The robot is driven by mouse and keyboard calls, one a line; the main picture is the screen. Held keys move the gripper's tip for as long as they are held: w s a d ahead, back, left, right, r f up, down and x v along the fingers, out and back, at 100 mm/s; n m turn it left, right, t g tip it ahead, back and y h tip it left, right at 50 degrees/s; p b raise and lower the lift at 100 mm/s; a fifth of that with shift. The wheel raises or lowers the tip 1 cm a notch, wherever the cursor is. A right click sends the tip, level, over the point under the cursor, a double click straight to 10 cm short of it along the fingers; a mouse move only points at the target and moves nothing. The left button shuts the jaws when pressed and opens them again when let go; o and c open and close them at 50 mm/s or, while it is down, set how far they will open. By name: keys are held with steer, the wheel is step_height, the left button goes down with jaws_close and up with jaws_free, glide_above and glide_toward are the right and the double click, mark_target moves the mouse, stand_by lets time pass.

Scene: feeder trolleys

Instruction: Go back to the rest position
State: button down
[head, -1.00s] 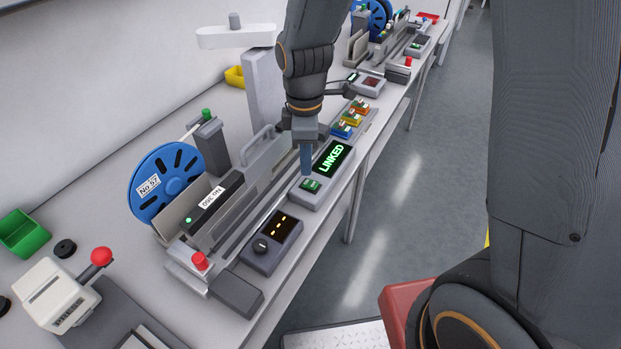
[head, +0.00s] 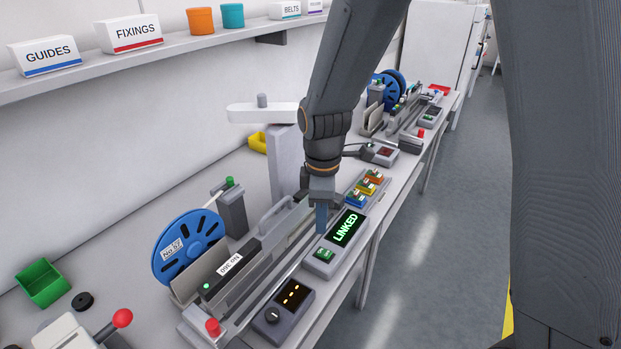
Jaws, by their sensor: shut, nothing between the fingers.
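My gripper (head: 321,219) is shut and empty, pointing down over the bench. Its fingertips are close to the left edge of the grey box with the lit green "LINKED" display (head: 346,227). I cannot tell whether they touch it. A green button (head: 324,254) sits on the near end of that box. The feeder trolley (head: 233,279) with the blue reel marked No 57 (head: 189,246) stands to the left of my gripper. My own arm hides part of the bench behind it.
A dark box with a knob and amber marks (head: 284,306) lies nearer. Coloured switches (head: 364,188) lie beyond the display. A white overhead arm on a grey post (head: 289,160) stands behind. A shelf (head: 157,70) runs along the wall. The floor (head: 425,240) at right is clear.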

steer(key=s+d+m+t+b, duration=0.1)
steer(key=s+d+m+b, duration=0.4)
steer(key=d+m, duration=0.7)
steer(key=s+m, duration=0.2)
steer(key=m, duration=0.2)
steer(key=shift+s+d+f, duration=0.25)
steer(key=shift+s+d, duration=0.05)
steer(key=shift+d, duration=0.1)
